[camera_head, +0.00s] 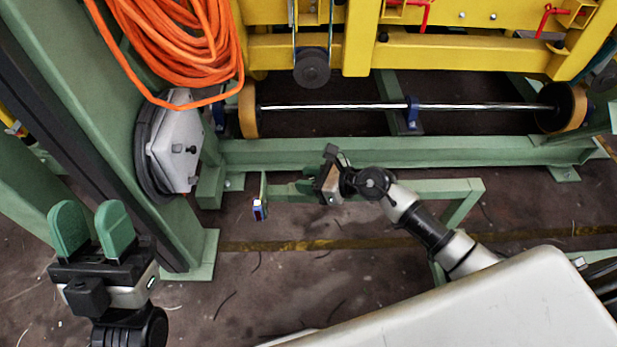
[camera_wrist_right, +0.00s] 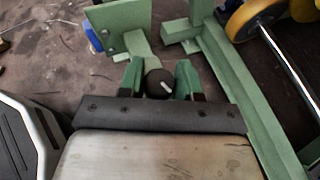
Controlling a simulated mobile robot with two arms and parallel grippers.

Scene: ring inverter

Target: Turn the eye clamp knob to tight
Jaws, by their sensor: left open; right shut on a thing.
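The dark round knob (camera_wrist_right: 159,84) with a pale pointer mark shows in the right wrist view. My right gripper (camera_wrist_right: 160,72) has its two green fingers on either side of it and is shut on it. In the head view my right gripper (camera_head: 311,188) is at the green bracket bar, and its body hides the knob. My left gripper (camera_head: 92,224) is open and empty at the lower left, far from the knob.
A small blue part (camera_head: 260,210) is at the left end of the bracket. A green post (camera_head: 100,120) carries a coiled orange hose (camera_head: 185,45) and a grey box (camera_head: 175,145). A steel shaft with yellow wheels (camera_head: 350,106) runs behind. Floor between the grippers is open.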

